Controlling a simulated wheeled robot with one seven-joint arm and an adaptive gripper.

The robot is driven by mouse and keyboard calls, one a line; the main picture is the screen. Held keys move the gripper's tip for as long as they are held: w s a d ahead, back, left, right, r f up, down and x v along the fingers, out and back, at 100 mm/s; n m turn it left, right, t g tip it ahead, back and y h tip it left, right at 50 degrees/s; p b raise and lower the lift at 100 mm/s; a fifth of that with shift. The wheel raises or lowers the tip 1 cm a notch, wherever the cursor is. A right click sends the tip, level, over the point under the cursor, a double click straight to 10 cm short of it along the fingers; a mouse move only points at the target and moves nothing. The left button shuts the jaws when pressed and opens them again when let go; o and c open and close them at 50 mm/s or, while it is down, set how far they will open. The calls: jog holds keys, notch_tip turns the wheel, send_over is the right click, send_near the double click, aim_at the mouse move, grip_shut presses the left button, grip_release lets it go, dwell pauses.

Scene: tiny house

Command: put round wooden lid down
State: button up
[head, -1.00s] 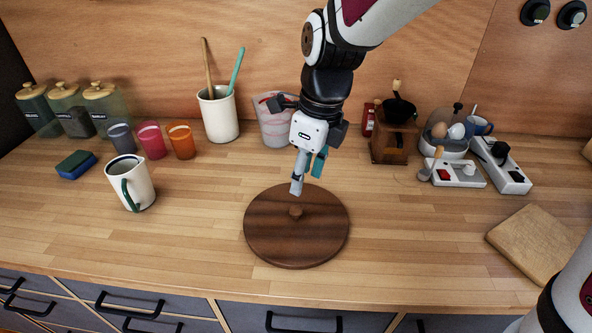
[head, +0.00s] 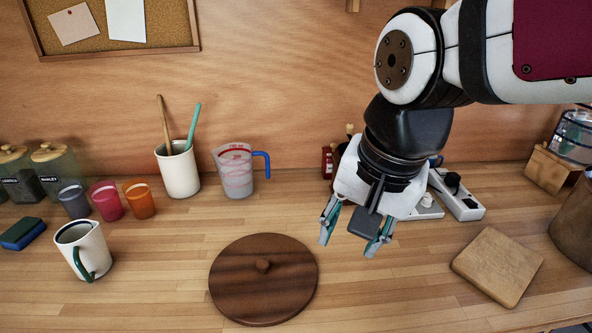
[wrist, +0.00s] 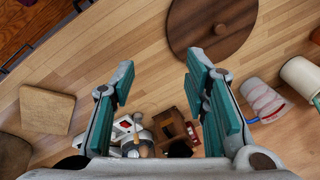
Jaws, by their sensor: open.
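The round wooden lid (head: 263,292) is dark brown with a small knob in its middle. It lies flat on the wooden counter (head: 130,302), knob up, near the front edge in the head view. In the wrist view the lid (wrist: 196,42) shows at the top, beyond the fingertips. My gripper (head: 347,234) is open and empty. It is above the counter, to the right of the lid and apart from it.
A square wooden board (head: 497,266) lies to the right. A white pitcher (head: 88,250), several coloured cups (head: 106,201), a utensil crock (head: 178,171) and a measuring cup (head: 235,172) stand left and behind. White power strips (head: 456,196) lie behind my gripper. Counter between lid and board is clear.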

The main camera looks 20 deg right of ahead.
jog(key=s+d+n, duration=0.2)
jog(key=s+n, duration=0.4)
jog(key=n, duration=0.2)
jog(key=shift+s+d+f+t+h, duration=0.15)
jog(key=shift+s+d+t+h, duration=0.15)
jog(key=shift+d+t, duration=0.1)
